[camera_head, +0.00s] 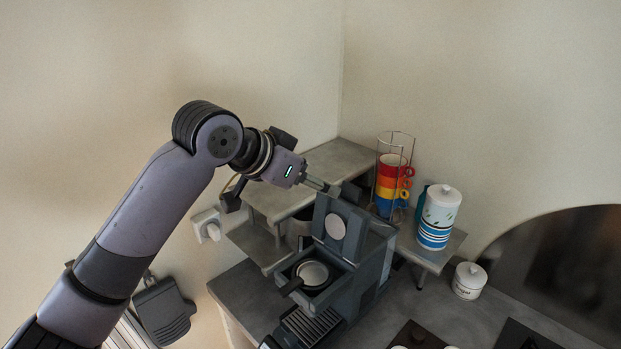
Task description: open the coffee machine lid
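The dark grey coffee machine (374,266) stands on the counter below the shelf. Its lid (334,228) stands raised, with a pale round disc on its inner face. The round chamber (313,274) in front of the lid is uncovered. My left gripper (328,188) comes in from the left, with its fingertips at the upper edge of the raised lid. The fingers look close together, but I cannot tell whether they touch the lid or are fully shut. My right gripper is not in view.
A grey shelf (345,158) runs behind the machine. A wire rack of coloured cups (391,184) and a striped canister (438,215) stand behind it. A small white lidded jar (468,281) is at the right. A wall socket with a plug (207,225) is at the left.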

